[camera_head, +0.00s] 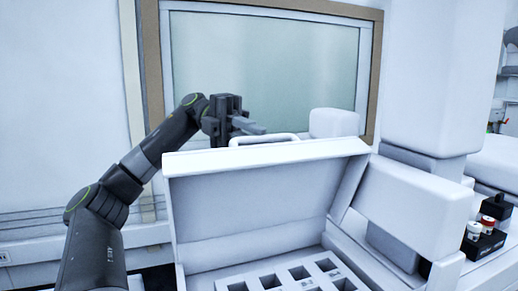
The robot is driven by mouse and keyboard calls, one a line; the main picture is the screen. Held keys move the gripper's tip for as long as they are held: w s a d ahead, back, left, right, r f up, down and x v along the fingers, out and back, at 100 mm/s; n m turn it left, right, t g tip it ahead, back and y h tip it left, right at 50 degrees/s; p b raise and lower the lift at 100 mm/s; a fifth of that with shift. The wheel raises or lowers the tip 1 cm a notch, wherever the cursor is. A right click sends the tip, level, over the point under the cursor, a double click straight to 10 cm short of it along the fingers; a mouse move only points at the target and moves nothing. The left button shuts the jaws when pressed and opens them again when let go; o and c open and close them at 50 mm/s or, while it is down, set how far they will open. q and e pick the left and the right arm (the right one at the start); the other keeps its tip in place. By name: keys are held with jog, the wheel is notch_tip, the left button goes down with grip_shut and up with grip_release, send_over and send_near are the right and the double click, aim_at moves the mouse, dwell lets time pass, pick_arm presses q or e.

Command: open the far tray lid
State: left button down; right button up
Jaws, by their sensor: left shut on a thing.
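The tray lid (265,155) is white and stands raised, tilted up over its tray, with its inner face toward me. A white loop handle (275,137) sticks up from the lid's top edge. The tray (215,286) below is uncovered and shows several square dark wells. My left gripper (256,129) is at the left part of the handle, shut on it; the exact contact is partly hidden. My right gripper is not in view.
A white instrument block (415,205) stands right of the lid, close to its side. A small black rack (484,240) with capped vials sits at the far right. A framed glass panel (265,60) is behind the lid.

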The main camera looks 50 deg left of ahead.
pick_arm(q)
jog(key=w+a+f+n+h, duration=0.1)
jog(key=w+a+h, duration=0.1)
jog(key=a, duration=0.4)
jog(key=shift+w+f+n+h+b, duration=0.2)
jog(key=shift+f+n+h+b, duration=0.15)
jog(key=shift+h, duration=0.55)
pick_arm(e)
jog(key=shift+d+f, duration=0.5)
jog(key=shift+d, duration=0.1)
pick_arm(q)
jog(key=shift+r, duration=0.1)
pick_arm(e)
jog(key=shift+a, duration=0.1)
pick_arm(q)
jog(key=c, duration=1.5)
grip_release()
jog(key=shift+o, duration=0.2)
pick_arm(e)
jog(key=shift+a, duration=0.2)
pick_arm(q)
jog(key=shift+a, duration=0.1)
jog(key=a+f+b, duration=0.1)
jog(key=a, duration=0.6)
jog(key=shift+f, duration=0.25)
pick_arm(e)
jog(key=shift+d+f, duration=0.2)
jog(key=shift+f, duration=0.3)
